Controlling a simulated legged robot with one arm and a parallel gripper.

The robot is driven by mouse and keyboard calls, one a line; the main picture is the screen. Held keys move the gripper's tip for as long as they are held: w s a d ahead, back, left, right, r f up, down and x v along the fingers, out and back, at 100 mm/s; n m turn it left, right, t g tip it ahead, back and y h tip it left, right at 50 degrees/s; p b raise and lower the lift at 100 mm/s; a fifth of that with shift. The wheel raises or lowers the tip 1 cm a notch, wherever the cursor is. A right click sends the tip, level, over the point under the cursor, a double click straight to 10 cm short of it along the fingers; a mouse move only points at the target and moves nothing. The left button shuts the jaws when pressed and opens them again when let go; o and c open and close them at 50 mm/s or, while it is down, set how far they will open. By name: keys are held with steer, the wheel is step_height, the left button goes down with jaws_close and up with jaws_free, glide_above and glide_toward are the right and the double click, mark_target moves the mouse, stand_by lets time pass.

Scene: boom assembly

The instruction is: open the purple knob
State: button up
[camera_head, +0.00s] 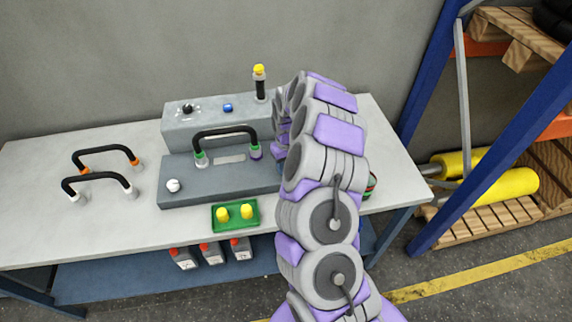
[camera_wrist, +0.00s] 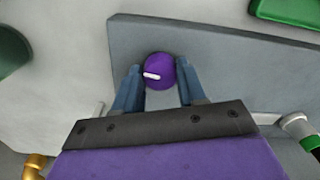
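The purple knob (camera_wrist: 161,71) sits on the grey panel (camera_wrist: 225,62) in the wrist view, with a short white mark on its left half. My gripper (camera_wrist: 160,84) is open, with one blue-grey finger on each side of the knob's near half. Whether the fingers touch the knob I cannot tell. In the head view my grey and purple arm covers the right end of the panel (camera_head: 180,186), so the knob is hidden there. The gripper is mostly hidden there too.
A black handle (camera_head: 226,132) with green and purple ends stands on the panel. A white knob (camera_head: 173,185) is at its left end. A green tray (camera_head: 235,226) with yellow pegs lies in front. Two black handles (camera_head: 100,150) stand at left. A shelf rack (camera_head: 440,110) is at right.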

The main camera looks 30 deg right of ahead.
steer(key=o, duration=0.4)
steer(key=shift+o, duration=0.2)
steer(key=shift+r, duration=0.1)
step_height(320, 180, up, 17)
steer(key=p, duration=0.1)
steer(key=shift+d+p, duration=0.2)
steer(key=shift+p, duration=0.2)
